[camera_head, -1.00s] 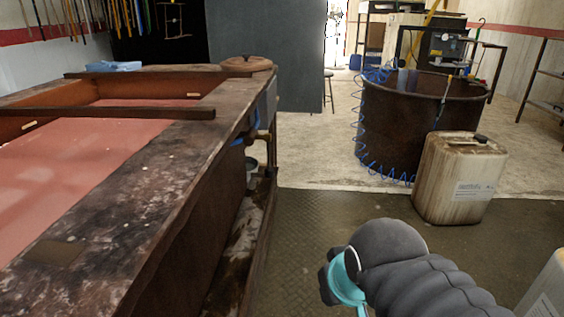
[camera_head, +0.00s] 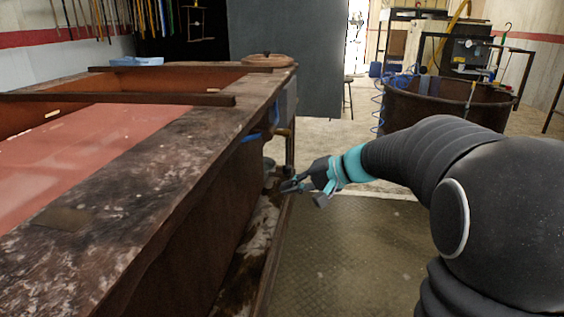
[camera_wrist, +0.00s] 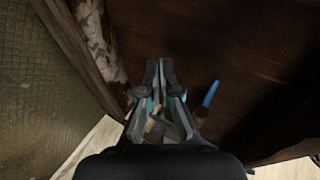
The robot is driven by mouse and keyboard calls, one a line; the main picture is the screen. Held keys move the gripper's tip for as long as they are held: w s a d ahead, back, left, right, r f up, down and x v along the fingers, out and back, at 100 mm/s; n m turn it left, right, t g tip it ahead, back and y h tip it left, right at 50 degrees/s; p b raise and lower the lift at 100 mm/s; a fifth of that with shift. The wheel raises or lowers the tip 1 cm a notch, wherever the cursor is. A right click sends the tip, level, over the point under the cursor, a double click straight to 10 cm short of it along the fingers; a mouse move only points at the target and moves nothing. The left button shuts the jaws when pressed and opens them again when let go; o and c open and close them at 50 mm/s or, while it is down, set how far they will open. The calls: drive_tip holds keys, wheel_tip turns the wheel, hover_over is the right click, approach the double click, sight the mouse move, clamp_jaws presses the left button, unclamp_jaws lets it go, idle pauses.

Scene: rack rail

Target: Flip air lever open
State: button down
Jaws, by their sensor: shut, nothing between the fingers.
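The air lever appears to be the blue handle (camera_wrist: 211,93) in the wrist view, on a small brownish fitting (camera_wrist: 202,114) against the dark tank wall. In the head view a blue part (camera_head: 250,138) shows on the tank's right side; I cannot tell if it is the same handle. My gripper (camera_head: 287,188) is beside the tank's right side, low, with its fingers pointing left. In the wrist view my gripper (camera_wrist: 159,66) is shut and empty, with the blue handle to the right of its fingers, apart from them in the picture.
The long brown tank (camera_head: 190,190) with pink liquid fills the left, its rim above my gripper. A ledge (camera_head: 250,235) runs along its foot. A round rusty vat (camera_head: 435,103) with a blue coiled hose stands behind my arm. The textured floor (camera_head: 335,260) is open.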

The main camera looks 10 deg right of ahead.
sight(287, 153)
drive_tip(key=w+d+f+m+t+y+b, duration=0.1)
drive_tip(key=w+d+f+m+t, duration=0.1)
drive_tip(key=w+d, duration=0.5)
drive_tip(key=w+d+f+m+t+b, duration=0.1)
drive_tip(key=w+d+t, duration=0.4)
drive_tip(key=w, duration=0.6)
drive_tip(key=shift+d+f+m+y, duration=0.4)
drive_tip(key=shift+d+f+m, duration=0.2)
drive_tip(key=shift+d+m, duration=0.4)
drive_tip(key=shift+w+a, duration=0.1)
drive_tip(key=w+a, duration=0.4)
drive_tip(key=a, duration=0.4)
drive_tip(key=shift+a+p, duration=0.3)
drive_tip(key=shift+p, duration=0.15)
